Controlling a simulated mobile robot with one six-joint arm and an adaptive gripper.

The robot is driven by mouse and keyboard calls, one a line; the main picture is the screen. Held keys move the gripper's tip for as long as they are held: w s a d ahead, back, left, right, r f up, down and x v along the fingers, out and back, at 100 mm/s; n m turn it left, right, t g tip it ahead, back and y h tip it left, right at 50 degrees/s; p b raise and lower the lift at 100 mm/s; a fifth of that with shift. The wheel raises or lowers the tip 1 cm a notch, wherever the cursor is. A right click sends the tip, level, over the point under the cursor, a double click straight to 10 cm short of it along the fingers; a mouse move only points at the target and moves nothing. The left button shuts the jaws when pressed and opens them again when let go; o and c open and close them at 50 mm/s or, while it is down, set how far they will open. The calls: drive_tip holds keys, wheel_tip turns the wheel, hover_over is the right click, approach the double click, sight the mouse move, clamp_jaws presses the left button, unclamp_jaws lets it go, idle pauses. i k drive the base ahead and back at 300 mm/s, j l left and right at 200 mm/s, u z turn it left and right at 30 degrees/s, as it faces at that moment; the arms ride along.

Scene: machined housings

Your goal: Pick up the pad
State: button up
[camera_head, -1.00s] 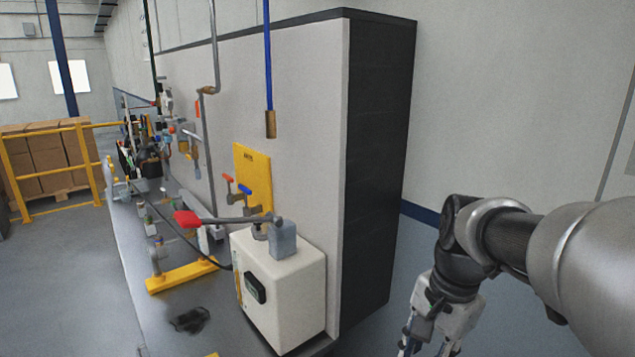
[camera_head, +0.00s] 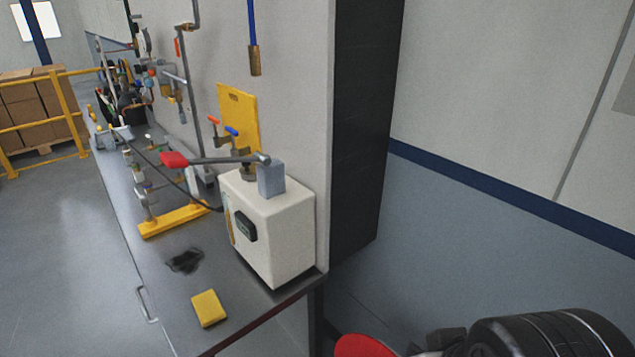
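A small yellow pad (camera_head: 209,308) lies flat on the grey workbench (camera_head: 175,322), near its front end. It is in front of the white box and apart from it. Nothing covers the pad. My gripper is outside the picture; only part of my arm shows at the lower right, well to the right of the bench. Whether the gripper is open or shut does not show.
A white box (camera_head: 275,235) with a red-handled lever (camera_head: 215,160) stands right of the pad. A black patch (camera_head: 185,261) lies behind the pad. A yellow-based pipe rig (camera_head: 175,221) stands farther back. Open floor (camera_head: 60,280) lies left of the bench.

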sight(209, 311)
drive_tip(key=k+u, duration=0.3)
drive_tip(key=k, duration=0.55)
